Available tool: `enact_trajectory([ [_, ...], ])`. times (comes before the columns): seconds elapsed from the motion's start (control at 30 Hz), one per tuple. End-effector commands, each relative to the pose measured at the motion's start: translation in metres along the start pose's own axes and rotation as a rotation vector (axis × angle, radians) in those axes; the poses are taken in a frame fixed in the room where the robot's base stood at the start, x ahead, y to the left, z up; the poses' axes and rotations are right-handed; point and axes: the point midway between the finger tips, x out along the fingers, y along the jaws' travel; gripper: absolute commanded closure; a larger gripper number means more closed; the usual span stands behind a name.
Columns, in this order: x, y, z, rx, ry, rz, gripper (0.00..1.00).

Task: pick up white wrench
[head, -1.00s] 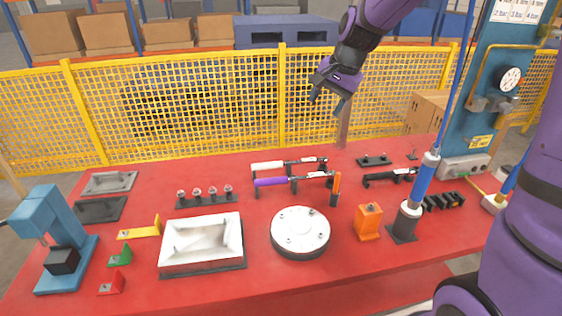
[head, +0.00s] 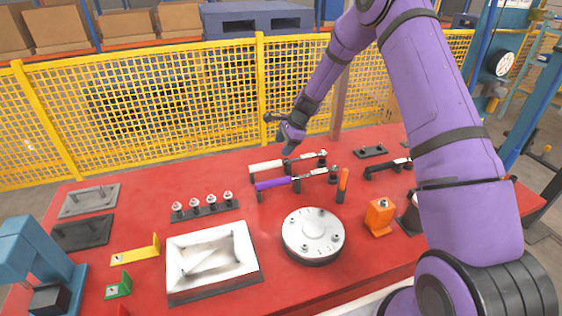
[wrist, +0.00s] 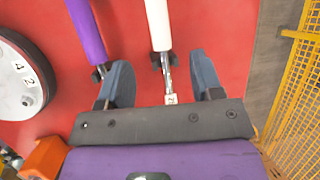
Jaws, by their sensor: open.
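The white wrench (head: 268,166) has a white handle and a metal shaft, and rests on black holders near the back of the red table. In the wrist view its white handle (wrist: 158,22) leads to a metal shaft running between my two fingers. My gripper (wrist: 160,80) is open above the wrench, with one finger on each side of its shaft. In the head view my gripper (head: 288,140) hangs just above and behind the wrench. The purple wrench (head: 272,184) lies parallel in front of it; in the wrist view it (wrist: 87,30) passes close to the left finger.
A round white flange (head: 312,232) and a white tray (head: 210,255) stand in front of the wrenches. An orange block (head: 380,216) is to the right. A row of bolts (head: 203,205) stands left. A yellow mesh fence (head: 180,110) runs behind the table.

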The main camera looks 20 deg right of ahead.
Motion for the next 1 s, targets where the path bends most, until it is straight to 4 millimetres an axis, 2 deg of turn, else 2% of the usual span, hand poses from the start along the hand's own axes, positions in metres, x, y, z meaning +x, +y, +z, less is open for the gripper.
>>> enact_trajectory([
  [0.4,0.052,0.0,-0.001,0.009,-0.002,0.002,0.4],
  [0.67,0.065,0.001,-0.001,0.009,-0.001,0.0,0.4],
  [1.0,0.108,0.002,0.001,0.009,-0.002,0.001,0.4],
])
